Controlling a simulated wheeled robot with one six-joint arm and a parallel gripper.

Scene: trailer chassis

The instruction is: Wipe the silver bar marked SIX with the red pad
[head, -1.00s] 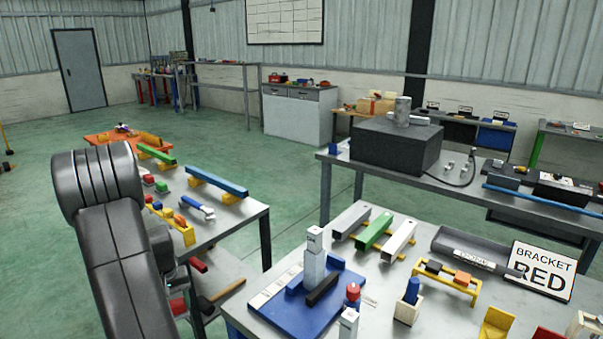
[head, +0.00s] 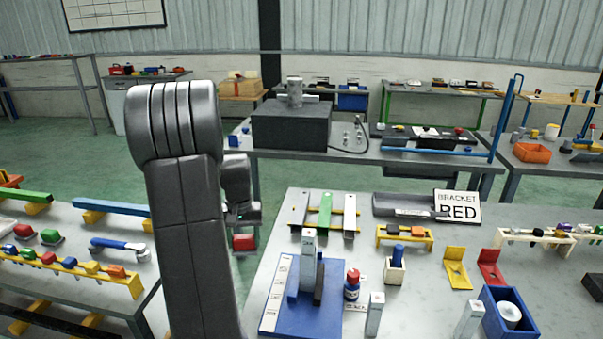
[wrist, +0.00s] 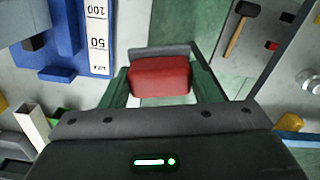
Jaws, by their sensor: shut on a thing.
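My gripper (head: 242,217) is shut on the red pad (head: 244,242) and holds it at the gap between the left bench and the front bench. In the wrist view the pad (wrist: 160,77) sits between the two fingers (wrist: 160,86), above the green floor. Two silver bars, a left one (head: 298,208) and a right one (head: 350,216), lie on yellow supports at the back of the front bench, with a green bar (head: 324,211) between them. The bars are to the right of my gripper and apart from it. No SIX marking is readable on either.
A blue fixture (head: 310,316) with an upright silver post (head: 308,250) stands on the front bench near the bars. A red-capped bottle (head: 352,284) and a yellow rack (head: 404,239) are to its right. The wrist view shows a hammer (wrist: 238,36) at upper right.

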